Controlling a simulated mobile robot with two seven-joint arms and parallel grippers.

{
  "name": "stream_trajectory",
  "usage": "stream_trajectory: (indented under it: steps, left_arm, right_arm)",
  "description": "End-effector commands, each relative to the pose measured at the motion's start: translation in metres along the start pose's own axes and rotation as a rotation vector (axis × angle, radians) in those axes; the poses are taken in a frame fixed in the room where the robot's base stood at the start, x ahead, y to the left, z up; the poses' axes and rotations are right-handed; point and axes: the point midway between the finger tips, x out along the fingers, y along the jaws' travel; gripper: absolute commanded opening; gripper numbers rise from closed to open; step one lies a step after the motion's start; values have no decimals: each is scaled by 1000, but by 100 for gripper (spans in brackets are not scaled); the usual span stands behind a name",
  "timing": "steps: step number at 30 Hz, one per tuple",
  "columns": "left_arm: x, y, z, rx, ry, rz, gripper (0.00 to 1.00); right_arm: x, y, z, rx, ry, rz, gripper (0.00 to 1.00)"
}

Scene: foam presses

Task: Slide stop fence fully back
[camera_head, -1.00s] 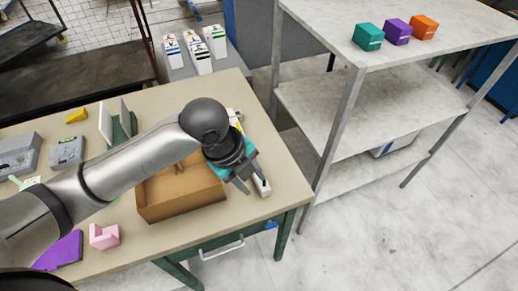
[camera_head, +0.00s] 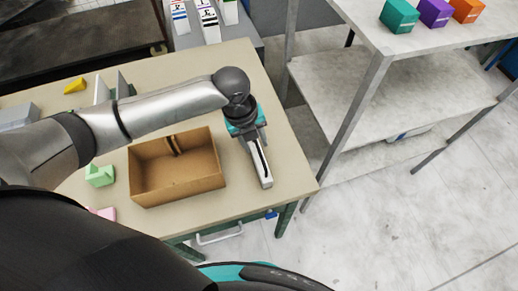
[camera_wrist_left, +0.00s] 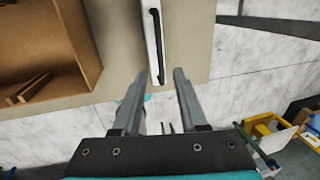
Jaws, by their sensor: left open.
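My left gripper (camera_head: 255,142) is open above the right end of the workbench, pointing down. In the head view it overlaps the far part of a long white bar-shaped device (camera_head: 263,173) with a dark strip along its top. In the left wrist view the open fingers (camera_wrist_left: 159,76) stand on either side of the near end of this white device (camera_wrist_left: 151,45), with its black strip (camera_wrist_left: 156,45) between them. Contact cannot be told. No part is clearly identifiable as the stop fence; upright plates (camera_head: 103,91) stand at the back left, partly behind my arm. My right gripper is not in view.
An open cardboard box (camera_head: 155,191) sits left of the white device. A green block (camera_head: 100,174), a pink block (camera_head: 103,213) and a yellow wedge (camera_head: 75,86) lie on the workbench (camera_head: 230,215). A metal shelf (camera_head: 365,80) stands to the right.

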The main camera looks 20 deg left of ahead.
Motion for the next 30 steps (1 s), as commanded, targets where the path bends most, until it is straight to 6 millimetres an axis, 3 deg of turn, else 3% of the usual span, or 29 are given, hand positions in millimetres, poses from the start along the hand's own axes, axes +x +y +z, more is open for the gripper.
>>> stream_trajectory:
  steps: [3,9,22,30]
  left_arm:
    - [22,0,-1,0,3,2,42]
    - [44,0,-1,0,2,0,42]
    - [51,0,0,0,0,0,42]
    - [51,0,0,0,0,0,13]
  right_arm:
    - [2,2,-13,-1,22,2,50]
    - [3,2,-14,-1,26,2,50]
    - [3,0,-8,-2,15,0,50]
    - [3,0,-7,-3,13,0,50]
